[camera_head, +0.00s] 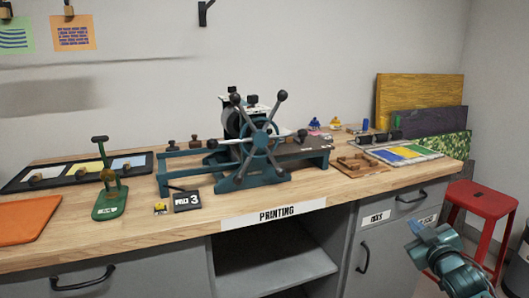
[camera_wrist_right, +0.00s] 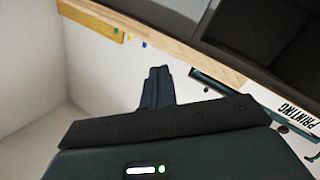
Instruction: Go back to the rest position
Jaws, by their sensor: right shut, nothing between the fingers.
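My right gripper (camera_head: 424,236) is at the lower right of the head view, in front of the grey drawer unit and below the edge of the wooden worktop (camera_head: 130,225). It is shut and holds nothing. In the right wrist view its closed fingers (camera_wrist_right: 157,87) point up the picture, with the worktop edge (camera_wrist_right: 175,48) beyond them. My left gripper does not show in either view.
A teal printing press (camera_head: 258,150) with a spoked wheel stands mid-worktop. A red stool (camera_head: 482,200) stands close behind my right arm. An open shelf (camera_head: 270,268) is below.

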